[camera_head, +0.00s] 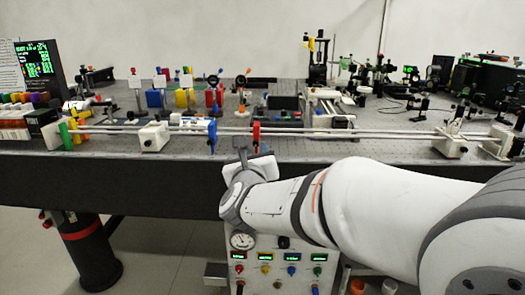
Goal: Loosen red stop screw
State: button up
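A red part (256,133), likely the red stop, sits on the twin silver rail (330,133) that runs along the front of the bench. I cannot make out its screw at this size. My gripper (243,152) is at the front edge of the bench, just below and slightly left of the red part. I cannot tell whether it touches the red part or whether its fingers are open. My white arm reaches in from the lower right.
A blue and white carriage (200,127) and a white block (153,136) sit on the rail to the left. Rail supports (450,147) stand at the right. Optics crowd the bench behind. An instrument box with a gauge (242,240) stands below the bench edge.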

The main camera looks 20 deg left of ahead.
aim_at(256, 145)
jog(key=shift+x, duration=1.75)
jog(key=shift+d, duration=0.1)
grip_shut()
